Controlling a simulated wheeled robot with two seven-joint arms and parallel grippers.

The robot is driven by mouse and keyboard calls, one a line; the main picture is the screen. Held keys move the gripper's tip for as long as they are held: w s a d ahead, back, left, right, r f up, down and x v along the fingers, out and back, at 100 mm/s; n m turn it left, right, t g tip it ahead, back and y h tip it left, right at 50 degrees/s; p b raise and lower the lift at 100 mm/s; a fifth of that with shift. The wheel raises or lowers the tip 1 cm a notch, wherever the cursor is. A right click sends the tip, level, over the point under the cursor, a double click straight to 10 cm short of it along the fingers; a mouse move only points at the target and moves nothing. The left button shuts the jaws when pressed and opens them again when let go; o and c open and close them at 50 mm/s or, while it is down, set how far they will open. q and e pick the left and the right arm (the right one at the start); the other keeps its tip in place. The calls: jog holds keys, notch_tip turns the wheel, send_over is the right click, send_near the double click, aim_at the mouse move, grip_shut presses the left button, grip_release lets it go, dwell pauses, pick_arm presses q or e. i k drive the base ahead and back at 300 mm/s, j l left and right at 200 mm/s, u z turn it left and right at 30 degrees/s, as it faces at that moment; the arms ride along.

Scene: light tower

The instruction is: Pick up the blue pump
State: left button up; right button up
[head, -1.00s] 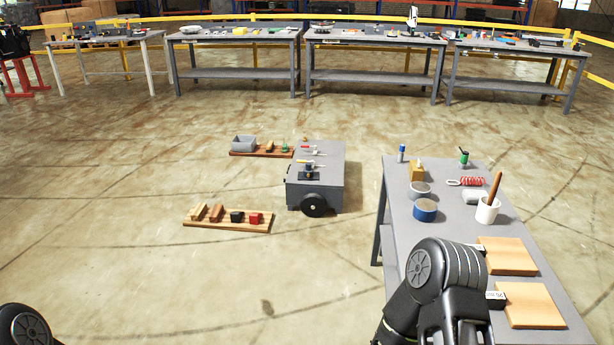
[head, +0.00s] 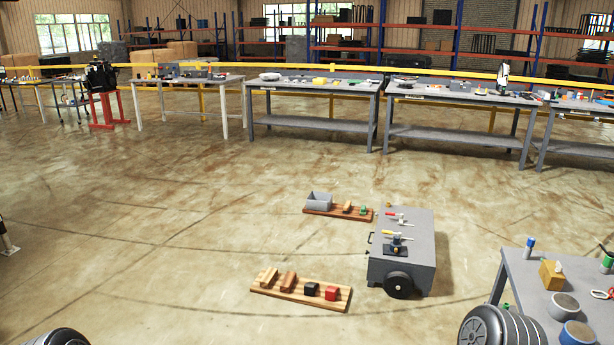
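I cannot pick out a blue pump for certain. A small dark device with a blue part (head: 397,241) sits on the grey wheeled cart (head: 420,228) in the middle of the floor; it is too small to identify. A small blue-and-white upright cylinder (head: 529,247) stands on the near right table (head: 513,273). A round tin with a blue side (head: 578,333) is at the lower right edge.
Long grey workbenches (head: 312,87) with small items line the back before a yellow rail (head: 420,70). The floor at left and centre is open.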

aim_at(395, 248)
jog(key=i+l+z, duration=0.15)
jog(key=i+z, duration=0.2)
jog(key=i, duration=0.65)
jog(key=i+j+z, duration=0.15)
jog(key=i+z, duration=0.25)
jog(key=i, duration=0.6)
jog(key=i+l+u, duration=0.3)
jog(key=i+u, duration=0.15)
jog(key=i, duration=0.3)
jog(key=i+l+u, duration=0.45)
jog(key=i+l, duration=0.15)
jog(key=i+l+u, duration=0.45)
jog(key=i+l, duration=0.25)
jog(key=l, duration=0.1)
